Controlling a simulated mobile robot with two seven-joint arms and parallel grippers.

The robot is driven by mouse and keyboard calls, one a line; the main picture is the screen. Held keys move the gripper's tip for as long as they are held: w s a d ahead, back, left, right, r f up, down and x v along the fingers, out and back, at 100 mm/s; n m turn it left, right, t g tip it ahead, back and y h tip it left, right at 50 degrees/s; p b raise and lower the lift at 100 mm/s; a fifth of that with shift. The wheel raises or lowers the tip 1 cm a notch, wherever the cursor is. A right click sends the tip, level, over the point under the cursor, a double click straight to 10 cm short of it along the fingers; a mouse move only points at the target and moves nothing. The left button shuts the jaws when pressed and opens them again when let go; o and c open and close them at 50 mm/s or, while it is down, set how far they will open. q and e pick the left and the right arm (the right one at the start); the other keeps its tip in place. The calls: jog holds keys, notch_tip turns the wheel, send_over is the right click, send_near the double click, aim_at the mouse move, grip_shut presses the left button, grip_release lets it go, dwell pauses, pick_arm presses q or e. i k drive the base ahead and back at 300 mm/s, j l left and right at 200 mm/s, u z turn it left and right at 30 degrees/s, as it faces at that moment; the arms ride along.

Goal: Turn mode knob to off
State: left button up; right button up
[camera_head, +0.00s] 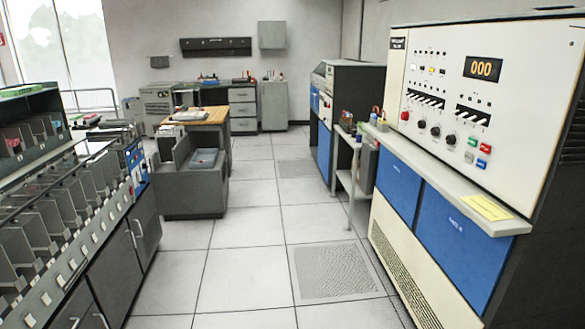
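A row of small black round knobs (435,132) sits on the white control panel (520,105) of the machine at the right. Their labels are too small to read, so I cannot tell which one is the mode knob or where it points. Above the knobs are switch rows, and an orange display (483,68) reads 000. A red button (405,115) is left of the knobs, and coloured buttons (478,150) are to their right. Neither of my grippers is in view.
The machine has a projecting ledge (450,182) with a yellow note (487,207), above blue panels (465,240). A card sorter (60,220) lines the left side.

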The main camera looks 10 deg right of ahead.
aim_at(405, 115)
jog(key=i, duration=1.45)
jog(key=i+j+z, duration=0.15)
jog(key=i, duration=0.55)
jog(key=i+j+z, duration=0.15)
jog(key=i, duration=0.55)
jog(key=l, duration=0.05)
